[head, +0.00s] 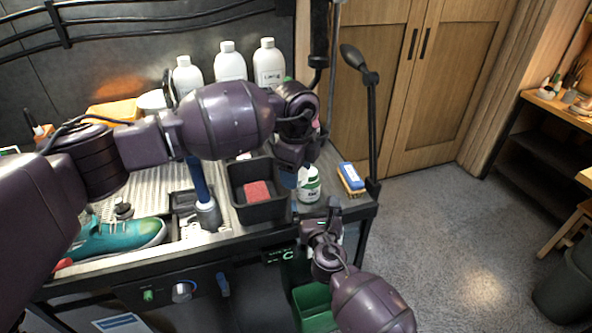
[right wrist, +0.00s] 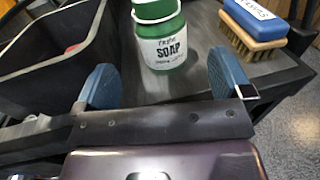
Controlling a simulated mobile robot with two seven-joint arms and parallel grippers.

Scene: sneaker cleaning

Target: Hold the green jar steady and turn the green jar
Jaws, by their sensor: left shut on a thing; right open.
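The green jar (head: 309,185) stands upright on the bench's right part, with a white label reading SOAP. In the right wrist view the jar (right wrist: 163,42) is at top centre, its top cut off by the frame. My left gripper (head: 296,166) reaches down from above and is shut at the jar's upper part; the contact is largely hidden in the head view. My right gripper (head: 320,226) is lower, at the bench's front edge. In the right wrist view its blue fingers (right wrist: 166,82) are wide apart and empty, with the jar beyond and between them.
A black bin (head: 243,206) with a red sponge (head: 257,191) stands left of the jar. A blue-backed brush (head: 350,178) lies to the right, near a lamp post (head: 373,140). A teal sneaker (head: 115,238) is at the left. White bottles (head: 229,62) line the back.

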